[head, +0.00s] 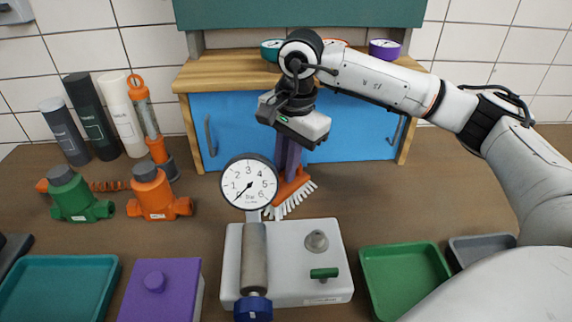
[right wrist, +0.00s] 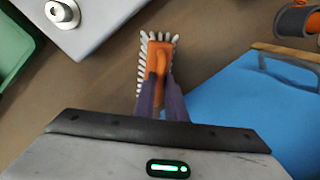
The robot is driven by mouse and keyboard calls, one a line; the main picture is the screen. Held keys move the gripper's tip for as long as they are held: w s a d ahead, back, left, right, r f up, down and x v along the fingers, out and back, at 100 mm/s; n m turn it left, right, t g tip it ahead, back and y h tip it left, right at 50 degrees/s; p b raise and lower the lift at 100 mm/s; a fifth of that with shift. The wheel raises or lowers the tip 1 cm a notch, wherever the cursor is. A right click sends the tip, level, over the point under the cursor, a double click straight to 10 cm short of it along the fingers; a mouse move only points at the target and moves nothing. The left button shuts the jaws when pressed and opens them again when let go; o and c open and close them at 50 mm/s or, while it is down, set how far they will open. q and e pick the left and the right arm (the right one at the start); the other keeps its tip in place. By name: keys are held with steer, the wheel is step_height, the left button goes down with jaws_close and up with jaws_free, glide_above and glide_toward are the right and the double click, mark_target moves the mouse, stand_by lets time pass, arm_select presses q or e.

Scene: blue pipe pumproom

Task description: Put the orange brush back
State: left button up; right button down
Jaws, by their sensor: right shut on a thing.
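The orange brush (head: 292,194) with white bristles is in front of the blue cabinet, just behind the pressure gauge, in the head view. My right gripper (head: 288,172) reaches down from above and its purple fingers are shut on the brush. In the right wrist view the brush (right wrist: 159,62) sticks out beyond the fingertips (right wrist: 162,98), with bristles along its edges. Part of the brush is hidden between the fingers. I cannot tell whether the bristles touch the table. My left gripper is not in view.
A wooden-topped blue cabinet (head: 352,139) stands close behind, with several gauges on top. A grey pump block (head: 328,290) with a dial gauge (head: 249,182) stands in front. A green tray (head: 402,278) is at right. Bottles (head: 88,115) and valves (head: 158,196) stand at left.

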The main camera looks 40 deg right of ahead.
mark_target(291, 189)
steer(key=shift+f, duration=0.1)
steer(key=c, duration=1.8)
jaws_free()
step_height(291, 189, up, 12)
steer(key=s, duration=0.1)
steer(key=shift+s+d+b, duration=0.15)
steer(key=shift+s+b, duration=0.1)
steer(key=shift+b, duration=0.15)
